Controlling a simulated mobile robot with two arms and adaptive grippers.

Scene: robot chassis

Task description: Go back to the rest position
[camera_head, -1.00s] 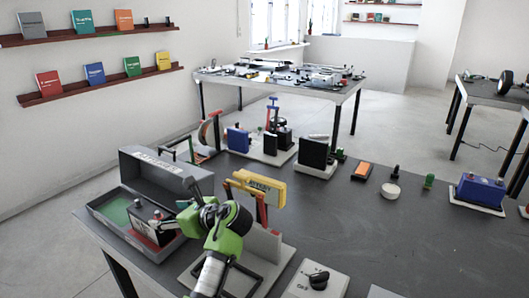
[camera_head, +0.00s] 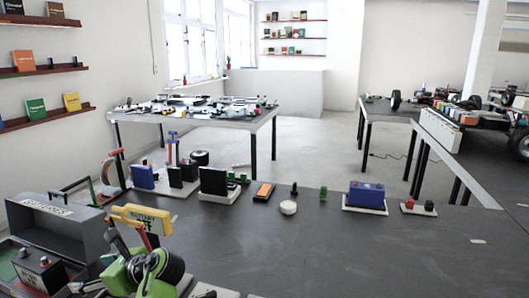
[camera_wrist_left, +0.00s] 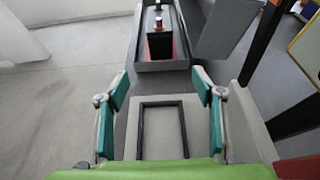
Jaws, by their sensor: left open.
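My left gripper (camera_wrist_left: 160,90) is open, with its two teal-padded fingers spread and nothing between them in the left wrist view. In the head view my green left wrist (camera_head: 150,272) is at the bottom left, and its fingers are hard to make out. A black battery (camera_wrist_left: 159,38) stands in a grey tray ahead of the fingertips, apart from them. It also shows in the head view (camera_head: 37,270), inside the open grey battery case (camera_head: 62,228). An empty black rectangular frame (camera_wrist_left: 143,130) lies on a light plate below the open fingers. My right gripper is not in view.
A blue battery (camera_head: 366,194) and several small parts line the far side of the dark bench (camera_head: 330,255). The bench's front middle is clear. Other tables (camera_head: 205,122) stand beyond.

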